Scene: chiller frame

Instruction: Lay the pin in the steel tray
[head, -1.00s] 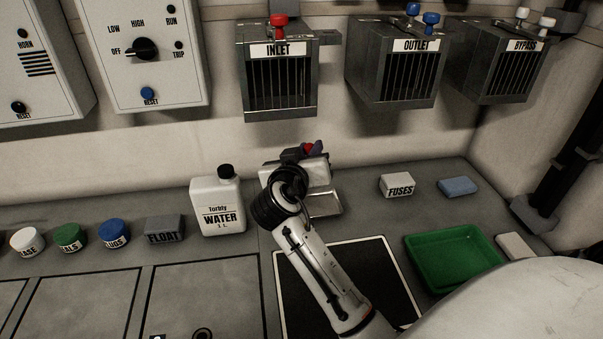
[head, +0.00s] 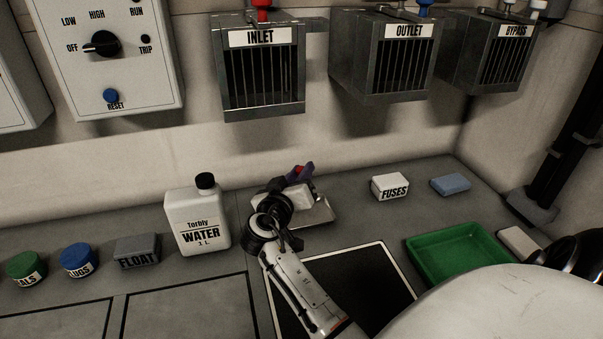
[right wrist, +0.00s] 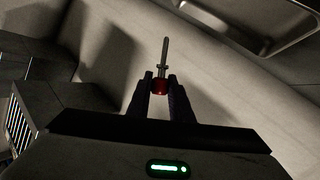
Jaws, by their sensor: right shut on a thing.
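My right gripper (head: 302,172) is shut on the pin, beside the steel tray in the head view. In the right wrist view its two dark fingers (right wrist: 161,88) grip the pin (right wrist: 164,52) by its red head, and the thin metal shaft points away from the fingers. The steel tray (head: 322,215) is a shallow metal dish on the bench, partly hidden by my right wrist. Its rim also shows at the upper right of the right wrist view (right wrist: 262,45), apart from the pin. My left gripper is not in view.
A white water jug (head: 197,222) stands left of my right arm. A FUSES box (head: 390,187), a blue block (head: 450,184) and a green tray (head: 425,270) are to the right. The INLET box (head: 262,75) hangs on the wall above. A black-and-white framed panel (head: 375,280) lies in front.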

